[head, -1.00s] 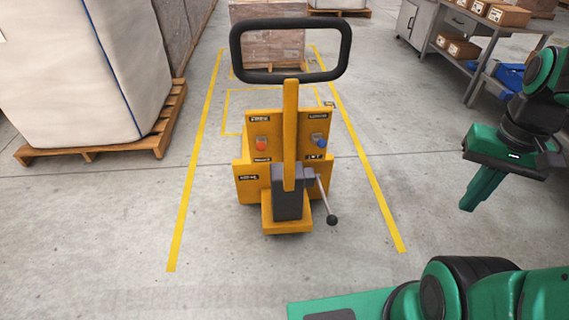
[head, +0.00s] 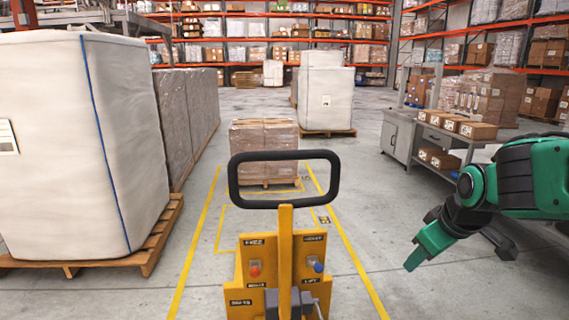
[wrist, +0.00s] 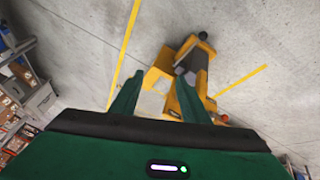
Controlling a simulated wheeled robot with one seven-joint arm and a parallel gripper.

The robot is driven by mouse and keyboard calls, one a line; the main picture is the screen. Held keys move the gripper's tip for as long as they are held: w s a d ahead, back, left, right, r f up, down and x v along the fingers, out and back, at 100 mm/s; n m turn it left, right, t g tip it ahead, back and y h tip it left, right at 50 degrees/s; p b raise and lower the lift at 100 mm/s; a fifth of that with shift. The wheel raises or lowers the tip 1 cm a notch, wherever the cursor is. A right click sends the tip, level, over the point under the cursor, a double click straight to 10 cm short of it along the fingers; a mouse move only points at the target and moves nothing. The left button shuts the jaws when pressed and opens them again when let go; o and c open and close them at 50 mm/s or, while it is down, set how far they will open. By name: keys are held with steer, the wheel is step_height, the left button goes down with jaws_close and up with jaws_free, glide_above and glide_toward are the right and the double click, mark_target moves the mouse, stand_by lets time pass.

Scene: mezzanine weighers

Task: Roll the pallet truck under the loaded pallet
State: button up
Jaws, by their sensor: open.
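The yellow pallet truck (head: 290,262) stands in front of me between yellow floor lines, with its black loop handle (head: 284,155) upright toward me. A red and a blue button show on its panel. The loaded pallet (head: 264,183), stacked with wrapped brown cartons, stands beyond it inside the floor marking. The truck's forks are hidden behind its body. My gripper (head: 425,258) is to the right of the truck, pointing down and apart from the handle. In the wrist view my gripper (wrist: 160,100) has its fingers spread and empty, with the truck (wrist: 185,80) beyond them.
A big white sack on a wooden pallet (head: 160,232) and wrapped stacks (head: 190,110) line the left side. A grey workbench with cartons (head: 440,135) stands at right. Another white sack (head: 326,97) stands behind the loaded pallet. The marked lane (head: 205,225) has bare floor.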

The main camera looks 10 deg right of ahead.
steer(key=w+a+r+n+t+y, duration=0.2)
steer(key=w+a+r+n+t, duration=0.4)
steer(key=w+a+n, duration=0.6)
steer(key=n+t+y, duration=0.4)
steer(key=n+y, duration=0.1)
glide_toward(289, 156)
steer(key=w, duration=0.1)
steer(key=shift+g+h, duration=0.3)
steer(key=shift+h, duration=0.1)
steer(key=x, duration=1.1)
steer(key=shift+a+r, duration=0.25)
steer(key=shift+a, duration=0.1)
steer(key=shift+s, duration=0.1)
jaws_close()
